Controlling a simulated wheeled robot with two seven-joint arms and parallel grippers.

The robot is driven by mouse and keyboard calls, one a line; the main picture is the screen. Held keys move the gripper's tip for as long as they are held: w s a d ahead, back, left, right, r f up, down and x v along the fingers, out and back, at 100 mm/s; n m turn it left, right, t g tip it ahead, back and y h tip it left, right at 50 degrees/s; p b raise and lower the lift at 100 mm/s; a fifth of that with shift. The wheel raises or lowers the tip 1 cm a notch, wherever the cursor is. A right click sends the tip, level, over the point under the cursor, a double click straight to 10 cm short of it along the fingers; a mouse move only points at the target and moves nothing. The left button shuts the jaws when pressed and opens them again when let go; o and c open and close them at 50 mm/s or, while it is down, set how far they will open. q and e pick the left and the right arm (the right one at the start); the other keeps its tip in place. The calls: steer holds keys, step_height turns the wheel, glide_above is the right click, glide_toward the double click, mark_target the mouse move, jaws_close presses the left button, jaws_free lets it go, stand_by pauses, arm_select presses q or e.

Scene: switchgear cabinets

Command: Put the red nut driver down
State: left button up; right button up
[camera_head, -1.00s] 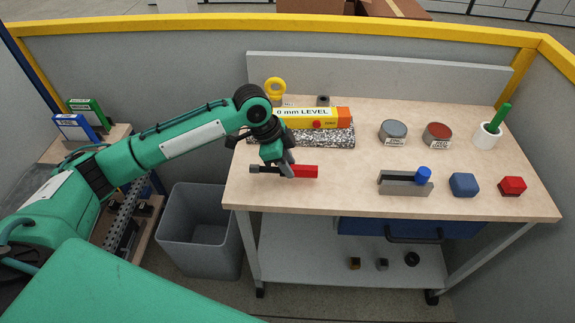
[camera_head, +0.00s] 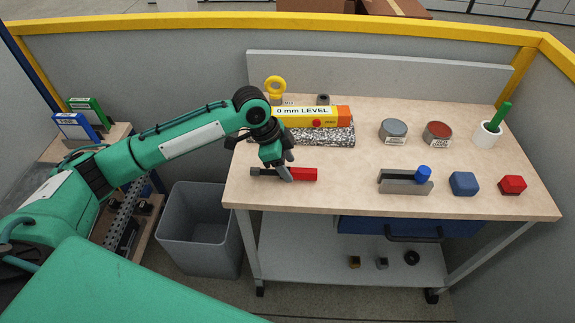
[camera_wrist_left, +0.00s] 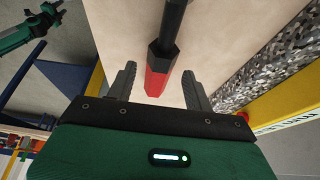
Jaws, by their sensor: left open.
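The red nut driver (camera_head: 304,174) lies on the left part of the workbench top (camera_head: 340,200), with its red handle to the right and its dark shaft to the left. In the left wrist view its red handle (camera_wrist_left: 157,75) shows between the spread fingers, with a gap on each side. My left gripper (camera_head: 286,175) is open at the driver, over the middle of it, and partly hides it. The fingers also show in the left wrist view (camera_wrist_left: 158,90). My right gripper is not in view.
A yellow level (camera_head: 305,117) lies on a speckled block (camera_head: 330,137) just behind the driver. A slotted grey holder with a blue-topped piece (camera_head: 405,182), a blue block (camera_head: 464,184) and a red block (camera_head: 512,185) stand to the right. A grey bin (camera_head: 200,240) stands below left.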

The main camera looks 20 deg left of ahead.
mark_target(272, 170)
arm_select(q)
steer(key=v, duration=1.1)
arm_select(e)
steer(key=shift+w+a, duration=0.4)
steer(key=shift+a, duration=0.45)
arm_select(q)
steer(key=shift+s+a+r, duration=0.1)
steer(key=shift+a+r, duration=0.05)
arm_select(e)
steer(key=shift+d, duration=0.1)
